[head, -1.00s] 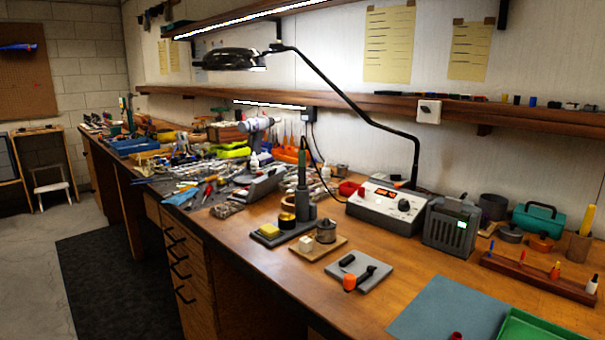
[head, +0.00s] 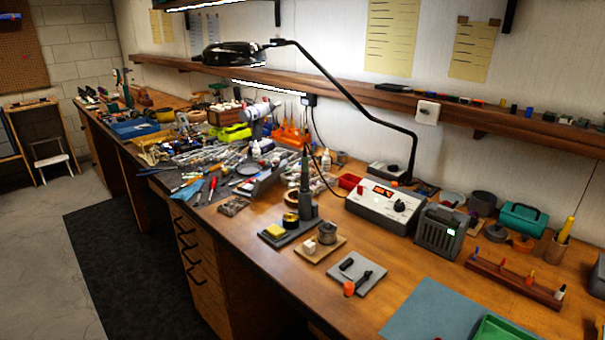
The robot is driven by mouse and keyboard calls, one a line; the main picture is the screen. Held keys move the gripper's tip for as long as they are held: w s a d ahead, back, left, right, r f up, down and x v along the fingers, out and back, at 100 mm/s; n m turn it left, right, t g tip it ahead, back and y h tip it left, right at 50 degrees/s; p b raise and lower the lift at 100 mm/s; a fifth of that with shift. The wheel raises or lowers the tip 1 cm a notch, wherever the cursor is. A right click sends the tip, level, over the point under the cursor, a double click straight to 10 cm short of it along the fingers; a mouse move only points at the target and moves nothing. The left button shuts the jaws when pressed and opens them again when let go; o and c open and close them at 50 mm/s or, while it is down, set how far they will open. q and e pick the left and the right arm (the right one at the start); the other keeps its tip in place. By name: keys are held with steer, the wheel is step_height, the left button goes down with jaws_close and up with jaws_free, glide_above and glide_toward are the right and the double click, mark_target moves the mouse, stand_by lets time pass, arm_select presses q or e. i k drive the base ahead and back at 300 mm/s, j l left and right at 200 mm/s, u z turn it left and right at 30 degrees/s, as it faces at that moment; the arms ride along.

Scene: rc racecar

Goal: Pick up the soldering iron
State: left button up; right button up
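The soldering iron (head: 305,170) stands upright in its dark holder (head: 306,212) near the middle of the workbench in the head view. Its upper part is dark with a greenish band, and a black cable runs near it. The holder's base carries a yellow sponge (head: 274,231) and a dark round coil. The soldering station (head: 383,207), a light box with a red display and a knob, sits to the right behind it. Neither of my grippers shows in the head view.
A black lamp arm (head: 350,91) arches above the bench. A small board with a white block (head: 309,246) and a grey pad (head: 355,273) lie in front. Tools clutter the bench (head: 250,247) to the left. A blue-grey mat (head: 432,310) lies at the front right.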

mark_target(304, 188)
steer(key=i+j, duration=0.15)
steer(key=j, duration=0.2)
steer(key=i+j+z, duration=0.15)
steer(key=j, duration=0.15)
steer(key=i+j, duration=0.1)
steer(key=j, duration=0.25)
steer(key=i+j+z, duration=0.15)
steer(key=j, duration=0.55)
steer(key=i+z, duration=0.05)
